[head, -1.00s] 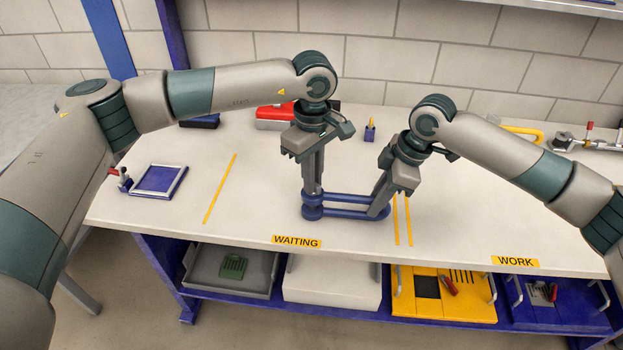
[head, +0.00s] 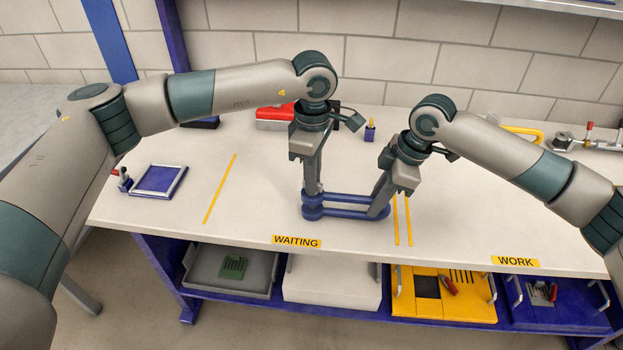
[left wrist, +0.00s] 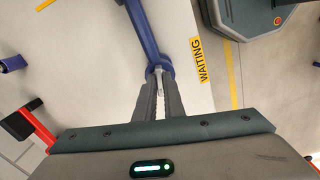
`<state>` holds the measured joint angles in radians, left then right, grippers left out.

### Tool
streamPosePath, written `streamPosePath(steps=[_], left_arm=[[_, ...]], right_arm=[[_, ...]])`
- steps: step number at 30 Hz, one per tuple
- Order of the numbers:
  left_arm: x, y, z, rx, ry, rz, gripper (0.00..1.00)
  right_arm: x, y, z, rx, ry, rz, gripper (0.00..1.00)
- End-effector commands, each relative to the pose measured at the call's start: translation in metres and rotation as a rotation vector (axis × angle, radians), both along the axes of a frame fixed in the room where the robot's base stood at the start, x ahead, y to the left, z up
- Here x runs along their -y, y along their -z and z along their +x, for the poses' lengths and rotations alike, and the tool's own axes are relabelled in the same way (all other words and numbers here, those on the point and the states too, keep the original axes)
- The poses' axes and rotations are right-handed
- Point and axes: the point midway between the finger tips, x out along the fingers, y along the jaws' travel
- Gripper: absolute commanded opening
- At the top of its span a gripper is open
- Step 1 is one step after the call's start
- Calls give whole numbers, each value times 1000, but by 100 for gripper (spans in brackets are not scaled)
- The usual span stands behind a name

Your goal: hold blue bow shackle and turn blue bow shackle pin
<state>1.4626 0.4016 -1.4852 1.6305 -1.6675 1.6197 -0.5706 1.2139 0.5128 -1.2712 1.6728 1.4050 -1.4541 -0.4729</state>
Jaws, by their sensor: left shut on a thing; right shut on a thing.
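The blue bow shackle (head: 345,213) lies on the bench top above the WAITING label, its long bow pointing right in the head view. My left gripper (head: 312,190) points down at the shackle's left end, where the pin sits. In the left wrist view its fingers (left wrist: 158,100) are closed around a small grey piece at the blue eye (left wrist: 160,66), apparently the blue bow shackle pin. My right gripper (head: 378,208) is shut on the bow at the shackle's right end. The finger contact there is partly hidden.
A blue tray-like pad (head: 159,181) lies at the left of the bench. A red box (head: 273,118) and a small blue-and-yellow item (head: 370,130) stand behind my grippers. Yellow lines (head: 220,188) mark the top. The front strip by the WAITING label (head: 297,242) is clear.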

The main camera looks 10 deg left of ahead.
Motion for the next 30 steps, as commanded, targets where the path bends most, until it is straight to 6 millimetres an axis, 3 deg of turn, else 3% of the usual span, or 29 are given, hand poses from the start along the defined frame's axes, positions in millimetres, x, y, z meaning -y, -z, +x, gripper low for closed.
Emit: streamPosePath(steps=[8,15,18,19,30], left_arm=[[0,0,0,1,-16,0,0],[0,0,0,1,-179,-1,0],[0,0,0,1,-185,-1,28],[0,0,0,1,-185,0,31],[0,-2,0,1,-182,0,31]], right_arm=[[0,0,0,-1,-1,0,0],[0,0,0,-1,-1,0,0],[0,0,0,-1,-1,1,0],[0,0,0,-1,-1,1,0],[0,0,0,0,-1,1,0]])
